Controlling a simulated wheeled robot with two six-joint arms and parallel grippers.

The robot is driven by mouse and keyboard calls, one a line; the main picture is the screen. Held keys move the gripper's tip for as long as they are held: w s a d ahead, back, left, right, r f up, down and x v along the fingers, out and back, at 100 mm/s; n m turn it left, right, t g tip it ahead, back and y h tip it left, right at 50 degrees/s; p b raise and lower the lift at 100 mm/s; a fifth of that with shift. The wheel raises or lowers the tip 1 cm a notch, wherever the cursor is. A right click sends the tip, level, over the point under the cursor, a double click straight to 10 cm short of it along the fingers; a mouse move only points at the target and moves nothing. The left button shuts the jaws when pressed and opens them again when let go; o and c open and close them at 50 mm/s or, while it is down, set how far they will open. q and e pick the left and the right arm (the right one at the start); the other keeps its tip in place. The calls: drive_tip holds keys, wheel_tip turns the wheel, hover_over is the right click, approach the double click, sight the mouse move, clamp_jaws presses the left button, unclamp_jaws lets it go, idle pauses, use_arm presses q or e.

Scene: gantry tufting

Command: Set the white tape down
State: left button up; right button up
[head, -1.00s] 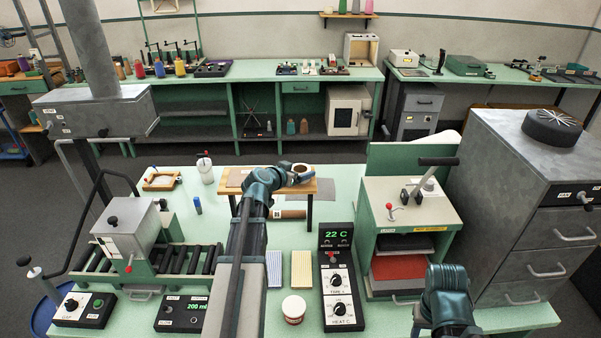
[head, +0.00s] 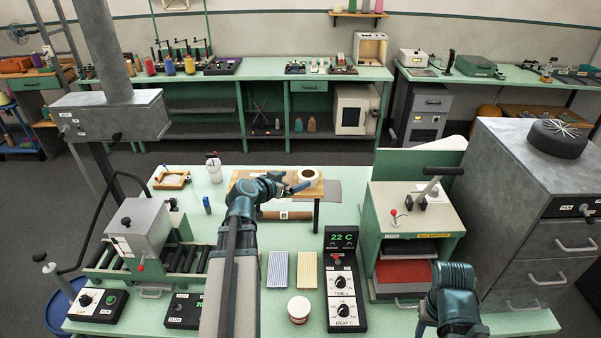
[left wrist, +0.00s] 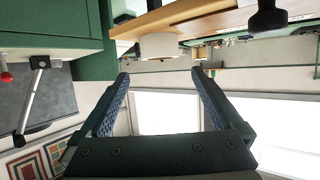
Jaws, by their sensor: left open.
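The white tape (head: 308,175) is a short white roll with a brown centre. It sits on the small wooden stand (head: 262,190) near its right end. My left gripper (head: 303,187) is just in front of the tape. In the left wrist view, where the scene appears upside down, the left gripper (left wrist: 160,82) is open, with nothing between its fingers. The tape (left wrist: 158,46) shows beyond the fingertips, against the wooden top, apart from them. My right arm is at the lower right of the head view; its fingers are not visible.
A grey sheet (head: 345,190) lies right of the stand, near the green press (head: 418,215). A brown roll (head: 287,214) lies at the stand's foot. A control box (head: 341,280), two striped pads and a white tub (head: 298,308) are nearer. A blue marker (head: 207,205) stands left.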

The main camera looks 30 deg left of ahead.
use_arm(q)
drive_tip(key=v, duration=0.2)
drive_tip(key=shift+s+r, duration=0.15)
drive_tip(key=shift+s, duration=0.1)
drive_tip(key=s+d+f+m+g+h, duration=0.15)
drive_tip(key=d+f+g, duration=0.25)
drive_tip(key=d, duration=0.8)
drive_tip(key=d+f+m+g+h, duration=0.25)
drive_tip(key=d+f, duration=0.25)
drive_tip(key=d, duration=0.8)
drive_tip(key=s+d+f+g+y, duration=0.2)
drive_tip(key=s+d+g+y, duration=0.1)
drive_tip(key=s+d, duration=0.3)
drive_tip(key=s+d+f+g+y, duration=0.2)
drive_tip(key=s+d+g, duration=0.2)
drive_tip(key=s+d, duration=0.2)
drive_tip(key=s, duration=0.2)
drive_tip(key=shift+s+d+f+n+y, duration=0.25)
drive_tip(key=shift+d+n+y, duration=0.15)
